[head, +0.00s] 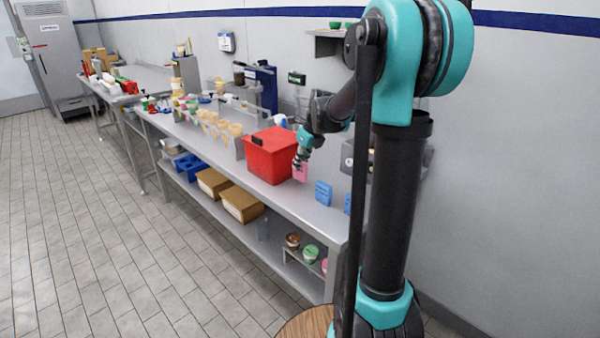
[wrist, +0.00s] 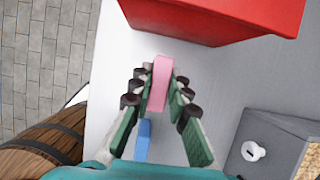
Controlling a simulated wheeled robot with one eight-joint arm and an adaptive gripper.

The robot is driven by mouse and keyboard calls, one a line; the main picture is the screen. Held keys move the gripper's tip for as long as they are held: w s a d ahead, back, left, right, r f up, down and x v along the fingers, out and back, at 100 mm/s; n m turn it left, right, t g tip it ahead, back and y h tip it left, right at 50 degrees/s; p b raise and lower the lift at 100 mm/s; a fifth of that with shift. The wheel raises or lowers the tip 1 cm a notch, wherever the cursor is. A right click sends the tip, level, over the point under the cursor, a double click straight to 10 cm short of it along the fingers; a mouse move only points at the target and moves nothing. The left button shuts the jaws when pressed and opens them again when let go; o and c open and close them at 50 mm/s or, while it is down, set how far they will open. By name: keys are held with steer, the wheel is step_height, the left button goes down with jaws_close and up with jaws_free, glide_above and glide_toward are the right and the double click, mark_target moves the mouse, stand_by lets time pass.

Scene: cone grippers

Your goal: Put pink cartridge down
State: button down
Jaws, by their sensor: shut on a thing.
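The pink cartridge (wrist: 160,84) is a narrow upright block between the fingers of my gripper (wrist: 158,92) in the wrist view. The green-padded fingers are shut on its sides. In the head view the pink cartridge (head: 300,172) is at the near right side of the red bin, at or just above the steel counter. I cannot tell whether its base touches the counter. My gripper (head: 300,160) is over its top there and hides part of it.
The red bin (head: 268,155) stands close beside the cartridge; its wall (wrist: 200,28) fills the wrist view's top. A blue cartridge (head: 323,193) stands nearer on the counter (head: 280,196). A grey box (wrist: 268,150) is at the wrist view's lower right. Several cones (head: 222,127) stand farther back.

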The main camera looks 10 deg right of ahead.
mark_target(300, 171)
steer(key=shift+f, duration=1.95)
steer(key=c, duration=1.5)
jaws_free()
steer(key=shift+f, duration=0.1)
steer(key=shift+o, duration=0.2)
steer(key=v, duration=1.2)
steer(key=shift+r, duration=0.2)
steer(key=shift+w, duration=0.1)
